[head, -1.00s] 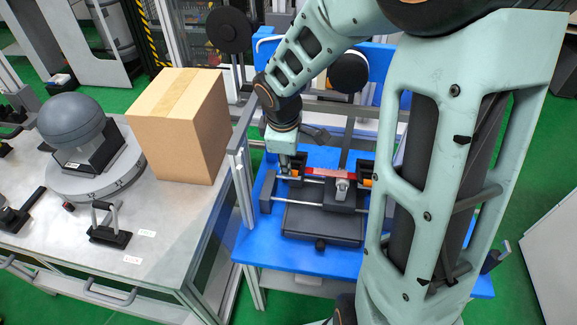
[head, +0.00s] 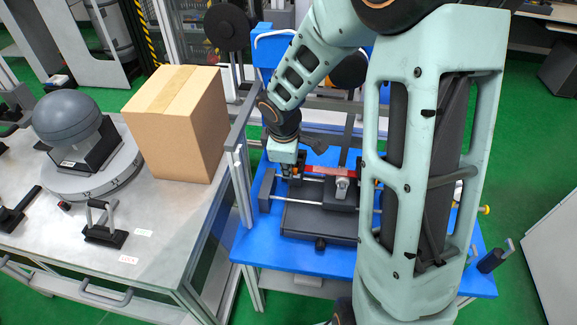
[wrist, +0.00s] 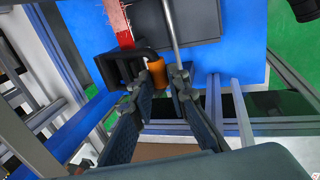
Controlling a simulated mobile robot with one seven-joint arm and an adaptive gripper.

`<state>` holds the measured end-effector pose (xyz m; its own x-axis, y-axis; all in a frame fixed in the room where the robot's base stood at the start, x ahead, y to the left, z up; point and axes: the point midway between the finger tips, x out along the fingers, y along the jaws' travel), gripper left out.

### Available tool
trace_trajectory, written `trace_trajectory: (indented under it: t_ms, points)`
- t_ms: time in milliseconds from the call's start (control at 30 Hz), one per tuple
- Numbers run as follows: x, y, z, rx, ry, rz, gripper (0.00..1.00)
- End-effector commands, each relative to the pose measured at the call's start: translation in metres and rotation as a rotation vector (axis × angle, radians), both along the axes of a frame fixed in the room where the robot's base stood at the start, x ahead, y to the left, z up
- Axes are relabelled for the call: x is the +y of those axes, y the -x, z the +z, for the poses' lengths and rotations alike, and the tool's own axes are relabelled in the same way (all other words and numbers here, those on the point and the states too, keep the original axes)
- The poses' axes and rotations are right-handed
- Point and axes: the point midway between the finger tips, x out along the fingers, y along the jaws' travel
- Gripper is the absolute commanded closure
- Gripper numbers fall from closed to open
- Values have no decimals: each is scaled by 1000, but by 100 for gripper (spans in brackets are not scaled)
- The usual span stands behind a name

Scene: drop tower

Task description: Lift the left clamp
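The left clamp (wrist: 125,65) is black with an orange handle (wrist: 157,73), beside the end of a red bar (wrist: 118,22). In the wrist view the handle lies between and just ahead of the fingertips of my gripper (wrist: 159,88). The fingers are apart, and I cannot tell whether either touches the handle. In the head view my gripper (head: 288,167) points down at the left end of the red bar (head: 325,172) and largely hides the left clamp there.
The red bar belongs to a dark fixture (head: 310,222) with metal rods on a blue table (head: 263,248). My arm hides the table's right part. A grey rail stands left of the gripper. A cardboard box (head: 176,130) and a grey dome (head: 68,115) stand on the left bench.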

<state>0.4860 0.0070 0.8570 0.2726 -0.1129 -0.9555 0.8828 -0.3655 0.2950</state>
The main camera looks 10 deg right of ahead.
Motion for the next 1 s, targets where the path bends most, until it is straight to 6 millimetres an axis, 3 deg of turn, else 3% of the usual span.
trace_trajectory:
  t_ms: [567,1000]
  points:
    - [-1,-2,5,0,0,0,100]
    - [-10,-25,39,-5,0,0,100]
